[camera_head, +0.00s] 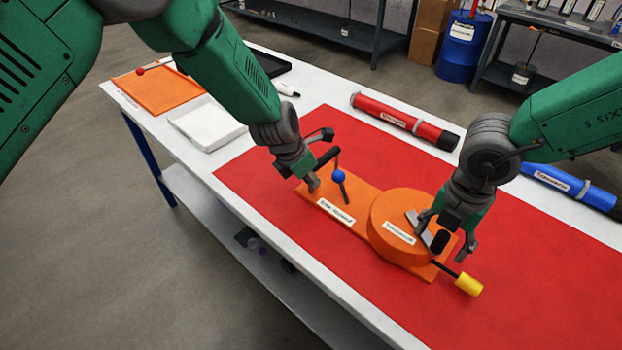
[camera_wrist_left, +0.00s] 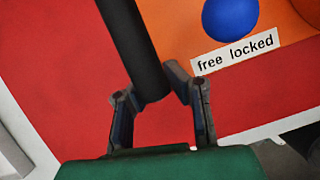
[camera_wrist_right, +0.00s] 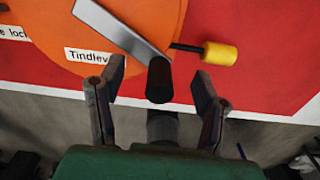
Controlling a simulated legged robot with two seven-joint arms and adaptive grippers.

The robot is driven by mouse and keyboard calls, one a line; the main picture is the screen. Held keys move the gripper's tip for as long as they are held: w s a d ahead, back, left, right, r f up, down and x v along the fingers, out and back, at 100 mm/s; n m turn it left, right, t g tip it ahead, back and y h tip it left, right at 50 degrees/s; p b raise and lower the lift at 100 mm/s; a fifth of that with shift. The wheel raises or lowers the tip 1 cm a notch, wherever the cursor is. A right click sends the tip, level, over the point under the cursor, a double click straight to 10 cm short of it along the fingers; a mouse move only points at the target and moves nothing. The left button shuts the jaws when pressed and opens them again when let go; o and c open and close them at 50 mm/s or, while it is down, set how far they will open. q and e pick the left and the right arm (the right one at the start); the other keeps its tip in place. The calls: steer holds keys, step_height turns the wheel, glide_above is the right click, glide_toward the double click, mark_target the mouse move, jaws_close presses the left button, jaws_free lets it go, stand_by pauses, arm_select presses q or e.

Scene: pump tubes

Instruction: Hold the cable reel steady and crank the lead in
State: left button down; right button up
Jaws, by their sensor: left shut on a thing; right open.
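The orange cable reel (camera_head: 398,213) sits on an orange base (camera_head: 325,207) on the red mat. My left gripper (camera_head: 312,163) is shut on the black handle (camera_wrist_left: 135,45) at the base's left end. A blue-knobbed lever (camera_head: 338,177) stands beside it, over a "free locked" label (camera_wrist_left: 236,53). My right gripper (camera_head: 452,244) is open over the reel's right side. In the right wrist view, the black crank knob (camera_wrist_right: 159,80) lies between its spread fingers, at the end of the grey crank arm (camera_wrist_right: 122,28). The lead shows a short black end with a yellow plug (camera_head: 468,284).
A red tube (camera_head: 400,120) lies behind the reel and a blue tube (camera_head: 570,187) at the right. A white tray (camera_head: 206,124), an orange tray (camera_head: 160,90) and a black tray (camera_head: 270,64) are at the table's left end. The mat's front is clear.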

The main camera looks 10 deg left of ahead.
steer(key=shift+r, duration=3.1)
steer(key=shift+c, duration=0.8)
steer(key=n, duration=0.2)
steer(key=r+n, duration=0.1)
steer(key=n, duration=0.4)
steer(key=shift+r, duration=0.3)
steer(key=n, duration=0.3)
steer(key=r+n, duration=0.1)
steer(key=n, duration=0.2)
steer(key=shift+r, duration=0.15)
steer(key=shift+n, duration=0.3)
steer(key=shift+f, duration=5)
jaws_close()
